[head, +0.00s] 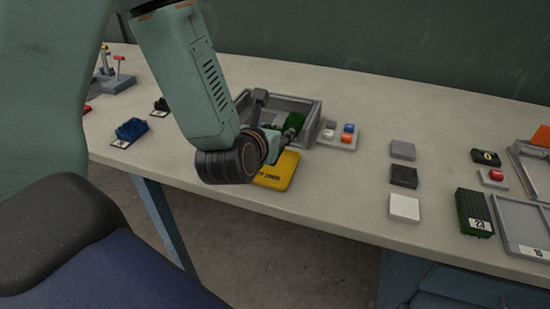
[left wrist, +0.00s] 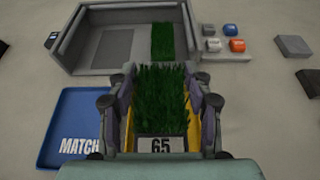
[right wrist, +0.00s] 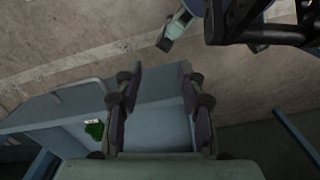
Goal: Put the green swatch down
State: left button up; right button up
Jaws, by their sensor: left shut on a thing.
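My left gripper (head: 284,140) is shut on the green swatch (left wrist: 160,92), a tufted piece with a white label reading 65, seen in the left wrist view. The swatch is over the yellow tray (head: 278,172); I cannot tell whether it touches it. A grey bin (left wrist: 75,55) stands just beyond, with another green turf strip (left wrist: 162,40) in its right part. A blue tray marked MATCH (left wrist: 82,122) lies left of the swatch; my arm hides it in the head view. My right gripper (right wrist: 159,72) is open and empty in the right wrist view.
A pad with several coloured buttons (head: 338,134) sits right of the bin. Grey, black and white blocks (head: 403,177) stand further right, with a green swatch marked 23 (head: 474,212) and a grey tray (head: 525,232). A blue tuft (head: 131,129) is at left. The table between is clear.

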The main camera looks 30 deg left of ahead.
pick_arm(q)
jog(key=shift+w+a+f, duration=0.1)
jog(key=shift+w+f, duration=0.05)
jog(key=shift+f, duration=0.4)
jog(key=f, duration=0.1)
jog(key=d+f+b, duration=0.1)
jog(key=shift+s+f, duration=0.2)
jog(key=shift+f, duration=0.55)
jog(key=shift+w+a+f, duration=0.2)
jog(key=shift+a+f, duration=0.05)
jog(key=shift+a, duration=0.1)
jog(key=shift+s+d, duration=0.1)
jog(key=shift+d, duration=0.1)
jog(key=shift+s+d+b, duration=0.1)
jog(key=shift+b, duration=0.25)
jog(key=o, duration=0.8)
jog(key=shift+a+f, duration=0.15)
jog(key=shift+a, duration=0.05)
jog(key=shift+c, duration=0.2)
jog(key=shift+o, duration=0.4)
jog(key=shift+d, duration=0.15)
